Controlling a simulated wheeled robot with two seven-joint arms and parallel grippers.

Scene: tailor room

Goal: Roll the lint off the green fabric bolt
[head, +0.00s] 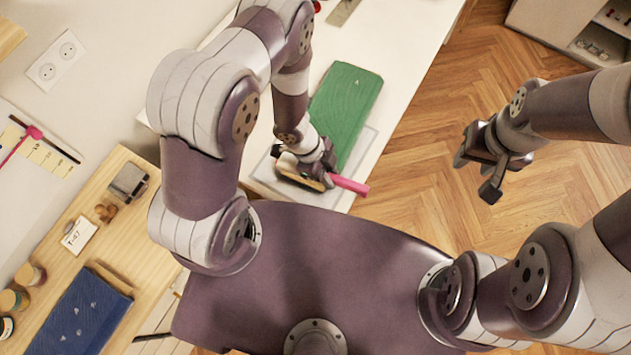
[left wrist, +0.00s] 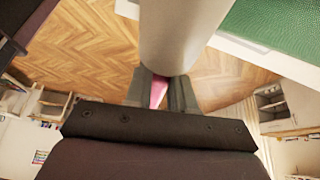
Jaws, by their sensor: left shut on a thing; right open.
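The green fabric bolt (head: 345,105) lies on a pale board (head: 362,152) on the white table, partly hidden by my left arm. A small pale mark shows near its far end. The bolt's edge also shows at the top right of the left wrist view (left wrist: 275,32). My left gripper (head: 322,178) is shut on the lint roller by its pink handle (head: 350,185), beside the bolt's near end. The roller's pale cylinder fills the top middle of the left wrist view (left wrist: 182,40). I cannot tell whether it touches the bolt. My right gripper (head: 478,174) is open and empty over the floor.
The white table (head: 405,50) runs towards the top right. A wooden table (head: 130,240) at the left holds a blue fabric bolt (head: 80,313), a card (head: 79,235) and several small items. A shelf unit (head: 560,28) stands at the far right. The wooden floor (head: 425,150) is clear.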

